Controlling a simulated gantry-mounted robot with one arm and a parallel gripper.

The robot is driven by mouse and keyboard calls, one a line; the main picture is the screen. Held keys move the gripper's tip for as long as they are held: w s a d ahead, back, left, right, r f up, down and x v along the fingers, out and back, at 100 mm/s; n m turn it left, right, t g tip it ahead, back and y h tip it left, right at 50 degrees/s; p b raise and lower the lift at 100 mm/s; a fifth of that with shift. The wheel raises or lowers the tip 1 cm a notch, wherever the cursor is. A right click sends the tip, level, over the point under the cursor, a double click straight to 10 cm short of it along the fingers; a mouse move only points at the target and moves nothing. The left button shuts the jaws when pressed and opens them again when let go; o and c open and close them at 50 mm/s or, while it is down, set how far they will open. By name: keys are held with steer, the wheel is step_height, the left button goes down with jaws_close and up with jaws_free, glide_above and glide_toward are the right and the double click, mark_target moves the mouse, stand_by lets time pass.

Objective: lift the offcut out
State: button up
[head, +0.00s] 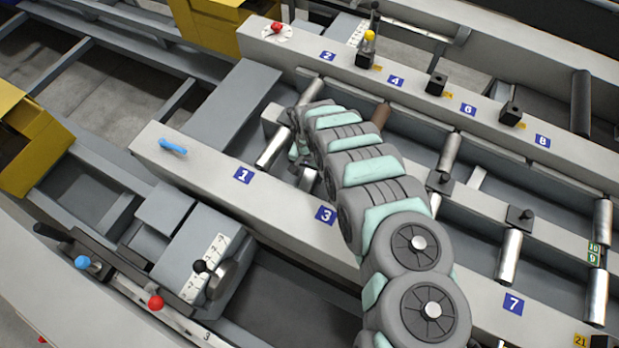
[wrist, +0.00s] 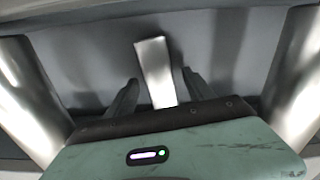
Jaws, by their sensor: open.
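The offcut (wrist: 154,62) is a short, bright metal piece in the wrist view, lying between two rollers against a grey surface. My gripper (wrist: 160,78) is open, with one dark finger to the left of the offcut and one to the right. Gaps show between the fingers and the piece; its near end is hidden behind my gripper's body. In the head view my arm reaches down between the rollers near label 1 and hides most of that spot. I cannot make out the offcut for sure there.
Shiny rollers flank my gripper, a left one (wrist: 28,95) and a right one (wrist: 298,80). In the head view a near rail (head: 190,168) and a far rail (head: 420,95) bound the roller bed. Black stop blocks (head: 436,83) stand on the far rail.

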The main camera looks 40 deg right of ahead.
steer(key=shift+d+f, duration=0.1)
steer(key=shift+f, duration=0.45)
jaws_close()
stand_by(0.4)
